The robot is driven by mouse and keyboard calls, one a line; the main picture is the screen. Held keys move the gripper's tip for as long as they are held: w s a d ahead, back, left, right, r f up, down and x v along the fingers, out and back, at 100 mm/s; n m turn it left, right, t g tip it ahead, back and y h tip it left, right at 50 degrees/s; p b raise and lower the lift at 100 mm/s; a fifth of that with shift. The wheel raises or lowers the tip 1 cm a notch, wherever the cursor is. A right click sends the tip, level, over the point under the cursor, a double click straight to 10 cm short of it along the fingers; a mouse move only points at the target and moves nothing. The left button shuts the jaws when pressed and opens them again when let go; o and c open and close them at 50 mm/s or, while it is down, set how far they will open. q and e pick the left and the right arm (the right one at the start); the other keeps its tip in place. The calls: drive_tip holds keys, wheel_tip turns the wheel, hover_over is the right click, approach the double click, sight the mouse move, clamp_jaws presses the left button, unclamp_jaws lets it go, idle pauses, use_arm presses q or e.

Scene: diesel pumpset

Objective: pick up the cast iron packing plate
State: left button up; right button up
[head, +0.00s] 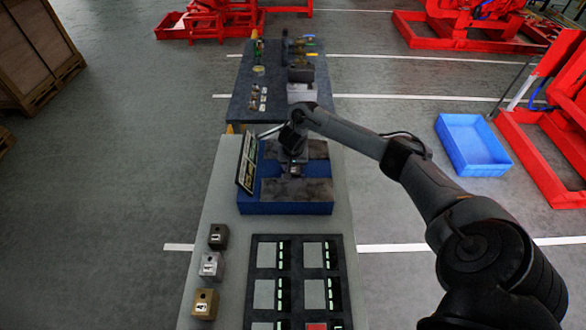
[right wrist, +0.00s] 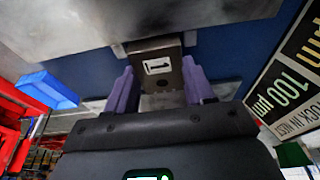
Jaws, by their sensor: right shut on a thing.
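My right gripper (head: 292,168) is over the blue fixture (head: 285,208) in the head view. In the right wrist view its two purple fingers (right wrist: 158,88) are closed on a small grey-brown block (right wrist: 158,55) with a white label. The block is against or close to the fixture; I cannot tell whether it touches. I cannot tell from its look whether it is the cast iron packing plate. In the head view the arm and gripper mostly hide it. My left gripper is not in view.
Dark, silver and brass labelled blocks (head: 211,265) stand at the left of the table. A dark panel (head: 297,240) with light square plates is in front. A sign (head: 246,162) stands beside the fixture. A second table (head: 240,100) lies behind; a blue crate (head: 470,145) is right.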

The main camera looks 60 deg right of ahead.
sight(294, 167)
clamp_jaws()
drive_tip(key=shift+r, duration=0.15)
drive_tip(key=shift+r, duration=0.55)
wheel_tip(294, 167, up, 3)
drive_tip(key=shift+s+d+r+p, duration=0.15)
drive_tip(key=shift+p, duration=0.5)
drive_tip(key=s+d+r, duration=0.5)
drive_tip(key=s+r, duration=0.1)
drive_tip(key=s, duration=0.3)
drive_tip(key=shift+s+d+r, duration=0.15)
drive_tip(key=shift+s, duration=0.25)
